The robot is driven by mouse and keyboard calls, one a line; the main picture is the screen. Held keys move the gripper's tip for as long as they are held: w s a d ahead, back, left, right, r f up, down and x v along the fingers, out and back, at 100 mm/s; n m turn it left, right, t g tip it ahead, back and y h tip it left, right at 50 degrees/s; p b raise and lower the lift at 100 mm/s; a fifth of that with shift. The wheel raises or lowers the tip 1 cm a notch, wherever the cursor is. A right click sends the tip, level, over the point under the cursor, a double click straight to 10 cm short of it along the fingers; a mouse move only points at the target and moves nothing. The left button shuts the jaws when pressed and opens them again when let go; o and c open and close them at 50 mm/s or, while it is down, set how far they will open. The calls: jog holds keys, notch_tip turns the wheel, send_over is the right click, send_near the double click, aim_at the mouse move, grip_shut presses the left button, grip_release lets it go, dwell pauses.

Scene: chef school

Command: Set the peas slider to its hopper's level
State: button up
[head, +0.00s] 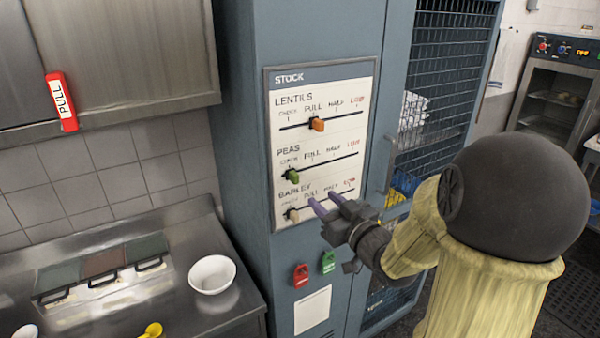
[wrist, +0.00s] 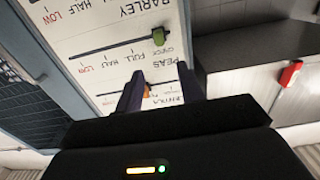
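The stock panel (head: 350,115) on the blue cabinet has three slider rows marked check, full, half and low. The green peas slider (head: 292,176) sits at the check end; it also shows in the wrist view (wrist: 158,36). The orange lentils slider (head: 317,124) is at full. The pale barley slider (head: 292,214) is at check. My gripper (head: 326,202) is open and empty, its purple fingers in front of the barley row in the head view. In the wrist view its fingers (wrist: 159,90) stand apart with the orange slider seen between them. Contact with the panel cannot be told.
A steel counter at left holds lidded bins (head: 102,266) and a white bowl (head: 212,274); the bins' contents are hidden. A red pull tag (head: 61,101) hangs on the steel unit above. A mesh door (head: 440,80) is at right.

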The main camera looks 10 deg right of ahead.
aim_at(297, 176)
jog(key=p+x, duration=0.4)
jog(key=x, duration=0.6)
jog(key=shift+w+a, duration=0.2)
jog(key=shift+w, duration=0.15)
jog(key=shift+w+a+f, duration=0.1)
jog(key=shift+w, duration=0.35)
grip_shut()
jog(key=shift+w, duration=0.1)
